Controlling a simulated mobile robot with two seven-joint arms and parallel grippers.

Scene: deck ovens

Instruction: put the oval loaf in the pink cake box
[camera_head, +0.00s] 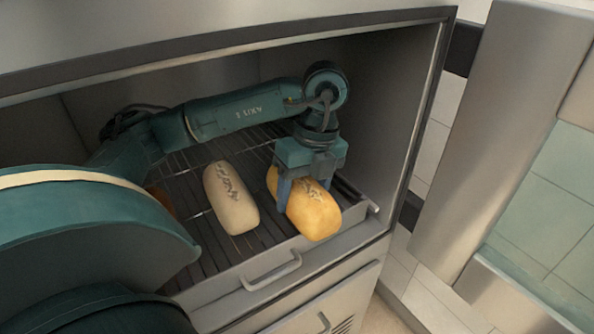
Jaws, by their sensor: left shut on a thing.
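A golden-orange oval loaf (312,215) with dark scoring on top sits at the front right of the oven rack (190,190). My left gripper (303,187) points down over it and is shut on it, with a blue finger against its left side. The loaf's far end is partly hidden by the gripper. Whether it touches the rack cannot be told. A paler, cream oval loaf (231,200) with similar scoring lies on the rack to the left, apart from the gripper. The pink cake box is not in view, and neither is my right gripper.
The oven's side wall (385,110) stands close right of my gripper, and its top edge (230,45) runs above my arm. A front ledge with a handle (271,272) is below the loaves. A grey panel (500,130) stands outside at right.

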